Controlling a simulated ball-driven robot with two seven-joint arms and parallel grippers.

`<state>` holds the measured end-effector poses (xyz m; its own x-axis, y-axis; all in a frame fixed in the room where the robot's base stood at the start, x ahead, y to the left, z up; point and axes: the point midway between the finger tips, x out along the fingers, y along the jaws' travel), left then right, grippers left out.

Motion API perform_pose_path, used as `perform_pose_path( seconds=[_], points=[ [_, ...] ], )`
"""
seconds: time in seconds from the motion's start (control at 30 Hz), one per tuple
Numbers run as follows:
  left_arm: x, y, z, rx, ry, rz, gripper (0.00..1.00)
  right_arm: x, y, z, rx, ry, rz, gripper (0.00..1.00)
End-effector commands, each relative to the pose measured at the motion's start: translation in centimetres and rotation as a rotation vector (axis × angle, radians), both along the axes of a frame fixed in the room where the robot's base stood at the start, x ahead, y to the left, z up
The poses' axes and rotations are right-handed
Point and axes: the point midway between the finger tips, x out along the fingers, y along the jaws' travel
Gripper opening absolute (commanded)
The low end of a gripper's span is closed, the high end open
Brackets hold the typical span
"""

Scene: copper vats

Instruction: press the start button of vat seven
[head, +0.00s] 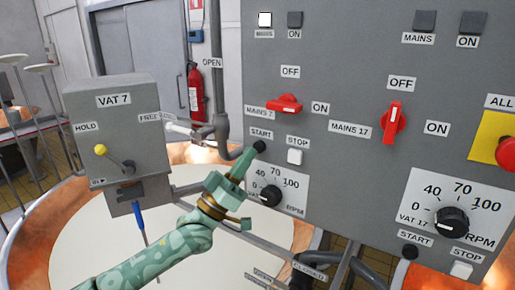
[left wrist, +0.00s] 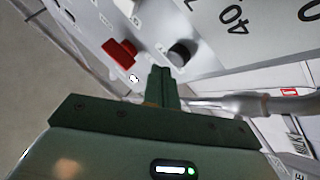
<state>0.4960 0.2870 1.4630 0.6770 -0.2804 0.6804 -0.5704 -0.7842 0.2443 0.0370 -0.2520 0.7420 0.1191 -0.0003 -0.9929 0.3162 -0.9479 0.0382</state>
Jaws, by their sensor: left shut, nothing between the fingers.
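The black start button (head: 260,146) of vat seven sits on the grey panel, below its START label and left of the white stop button (head: 295,157). My left gripper (head: 249,155) is shut and empty, its tips right at the lower left of that button. In the left wrist view, the shut fingers (left wrist: 163,75) point at a black round button (left wrist: 182,52), close to it. I cannot tell whether they touch. The red MAINS 7 switch (head: 285,104) lies sideways, toward ON. The MAINS lamp (head: 265,19) is white; the ON lamp (head: 295,20) is dark. My right gripper is out of view.
Below is the vat seven dial knob (head: 270,195). On the right are the red switch of seventeen (head: 393,122), its start button (head: 410,252) and a red stop knob (head: 507,152). The VAT 7 lever box (head: 112,105) stands left, above the copper vat (head: 30,245).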

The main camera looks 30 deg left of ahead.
Motion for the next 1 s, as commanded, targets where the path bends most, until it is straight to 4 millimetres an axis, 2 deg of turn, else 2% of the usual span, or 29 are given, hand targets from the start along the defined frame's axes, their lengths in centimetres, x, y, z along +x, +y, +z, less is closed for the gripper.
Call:
perform_pose_path(
  seconds=[0.67,1.0],
  points=[
    [0.02,0.00,0.00,0.000,0.000,0.000,0.00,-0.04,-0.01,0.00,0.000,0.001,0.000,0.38],
    [0.85,-0.08,0.03,0.001,0.000,0.001,0.00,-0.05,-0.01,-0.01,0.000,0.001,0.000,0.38]
  ],
)
